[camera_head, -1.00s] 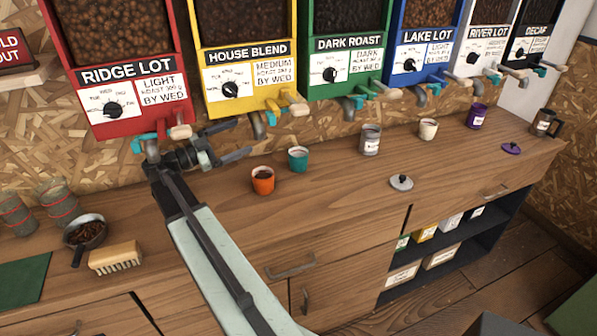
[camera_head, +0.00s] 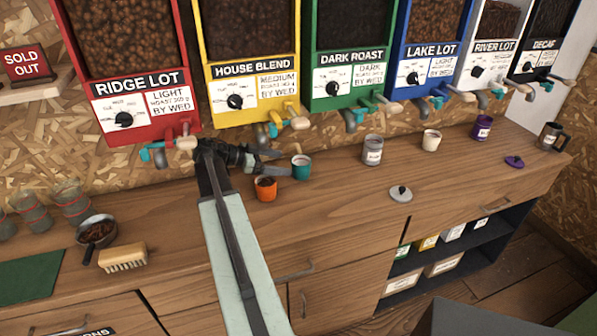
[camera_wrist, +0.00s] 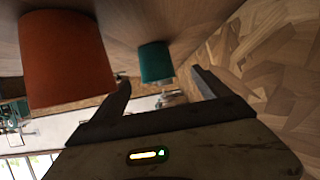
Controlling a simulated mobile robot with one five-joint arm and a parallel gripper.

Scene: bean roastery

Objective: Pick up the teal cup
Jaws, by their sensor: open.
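The teal cup (camera_head: 301,168) stands upright on the wooden counter, below the yellow and green dispensers. My gripper (camera_head: 280,162) is open and empty, with its fingers pointing right toward the cup, whose near side is close to the fingertips. In the wrist view, which looks upside down, the teal cup (camera_wrist: 156,62) shows beyond and between the open fingers of my gripper (camera_wrist: 162,85). I cannot tell whether the fingertips have reached either side of the cup.
An orange cup (camera_head: 265,188) with dark contents stands just in front of my gripper; it looms large in the wrist view (camera_wrist: 68,60). A grey canister (camera_head: 372,150) and a grey lid (camera_head: 401,194) are to the right. Dispenser spouts hang above; the wall is close behind.

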